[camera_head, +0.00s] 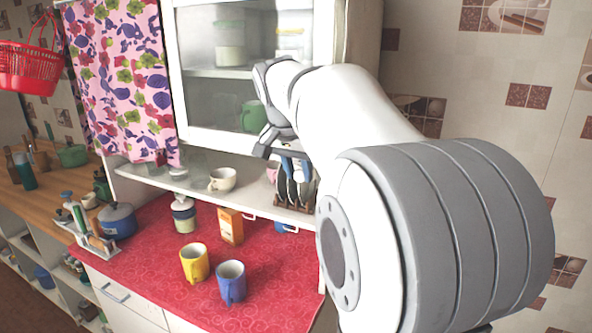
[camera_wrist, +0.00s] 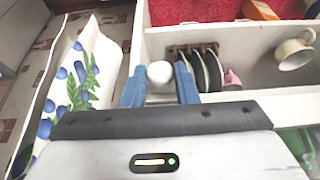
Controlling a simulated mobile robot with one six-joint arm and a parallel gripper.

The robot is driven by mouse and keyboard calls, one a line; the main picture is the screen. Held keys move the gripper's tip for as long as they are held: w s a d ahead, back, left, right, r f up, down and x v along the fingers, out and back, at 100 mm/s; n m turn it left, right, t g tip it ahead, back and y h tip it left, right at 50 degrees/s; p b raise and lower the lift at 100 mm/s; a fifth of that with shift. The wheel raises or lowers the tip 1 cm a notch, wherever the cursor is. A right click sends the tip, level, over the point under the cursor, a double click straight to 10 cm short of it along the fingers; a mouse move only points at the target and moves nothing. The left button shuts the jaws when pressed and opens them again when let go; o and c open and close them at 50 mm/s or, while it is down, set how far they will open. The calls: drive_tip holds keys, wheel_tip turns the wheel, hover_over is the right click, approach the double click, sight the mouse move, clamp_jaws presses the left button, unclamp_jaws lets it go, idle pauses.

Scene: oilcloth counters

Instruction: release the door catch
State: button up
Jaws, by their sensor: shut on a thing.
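The white-framed glass cabinet door (camera_head: 215,137) stands above the open shelf in the head view and looks closed. My gripper (camera_head: 293,168) is at its lower right corner, partly hidden by my own wrist. In the wrist view, the blue fingers of my gripper (camera_wrist: 160,88) are on either side of a small round white knob (camera_wrist: 160,73). The fingers are shut on this knob, which appears to be the door catch. In the head view the knob is hidden behind my gripper.
Plates in a brown rack (camera_head: 293,203) stand on the shelf just below my gripper. A cream cup (camera_head: 222,179) is farther left. A yellow mug (camera_head: 194,264), a blue mug (camera_head: 231,283) and an orange box (camera_head: 230,226) stand on the red oilcloth (camera_head: 165,275).

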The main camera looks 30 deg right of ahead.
drive_tip(key=shift+w+a+r+g+h+p, duration=0.1)
drive_tip(key=shift+g+h+p, duration=0.2)
drive_tip(key=shift+g+p, duration=0.25)
drive_tip(key=shift+c, duration=0.3)
drive_tip(key=shift+g+h+p, duration=0.3)
drive_tip(key=shift+g+h, duration=0.05)
drive_tip(key=shift+h, duration=0.05)
drive_tip(key=o, duration=1)
drive_tip(key=shift+c, duration=0.2)
drive_tip(key=v, duration=0.7)
drive_tip(key=shift+a+r+b, duration=0.15)
drive_tip(key=shift+r+b, duration=0.1)
drive_tip(key=shift+b, duration=0.15)
drive_tip(key=shift+n, duration=0.3)
